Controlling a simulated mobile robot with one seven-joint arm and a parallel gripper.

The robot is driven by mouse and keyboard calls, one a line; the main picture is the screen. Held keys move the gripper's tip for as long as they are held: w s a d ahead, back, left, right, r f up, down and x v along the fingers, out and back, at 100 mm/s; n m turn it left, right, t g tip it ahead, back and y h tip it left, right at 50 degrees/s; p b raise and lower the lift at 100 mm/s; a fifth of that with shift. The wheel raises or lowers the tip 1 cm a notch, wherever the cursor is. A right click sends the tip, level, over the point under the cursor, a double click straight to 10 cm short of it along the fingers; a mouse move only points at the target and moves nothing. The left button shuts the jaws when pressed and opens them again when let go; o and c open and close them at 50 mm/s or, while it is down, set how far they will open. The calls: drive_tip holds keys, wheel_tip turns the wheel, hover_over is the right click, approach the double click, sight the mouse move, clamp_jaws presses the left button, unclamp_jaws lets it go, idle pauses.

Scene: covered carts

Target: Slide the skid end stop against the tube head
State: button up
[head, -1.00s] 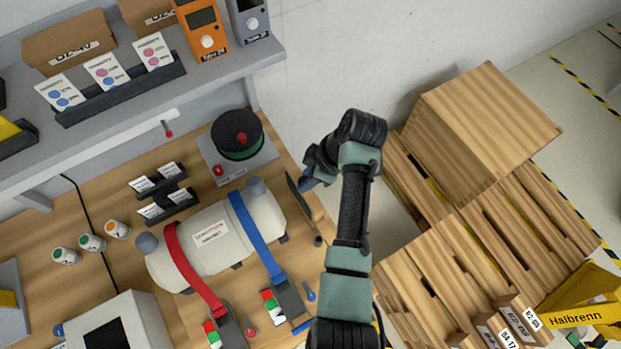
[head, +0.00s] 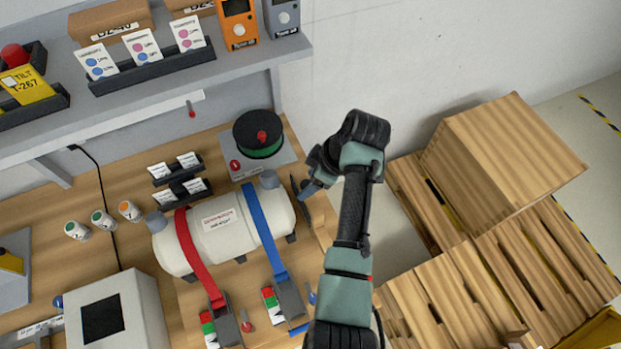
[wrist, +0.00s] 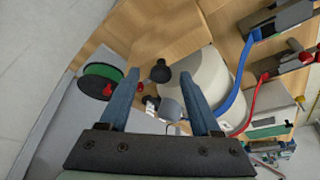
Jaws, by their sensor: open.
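The white tube (head: 222,243) lies on the bench under a red strap (head: 196,265) and a blue strap (head: 264,235). It also shows in the wrist view (wrist: 205,75). A dark upright plate, seemingly the skid end stop (head: 296,196), stands beside the tube's right end; my arm partly covers it, and I cannot tell whether they touch. My gripper (head: 309,190) is at this plate. In the wrist view my blue fingers (wrist: 158,76) are open, with a black knob (wrist: 160,72) showing between their tips; whether it lies within their grasp is unclear.
A black-and-green reel (head: 258,134) stands behind the tube's right end. A shelf (head: 150,105) overhangs the bench at the back. A wooden crate (head: 500,160) on pallets stands to the right. A grey box with a dark screen (head: 115,310) stands front left.

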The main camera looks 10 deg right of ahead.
drive_tip(key=shift+r, duration=0.1)
drive_tip(key=v, duration=1.3)
drive_tip(key=shift+p, duration=0.45)
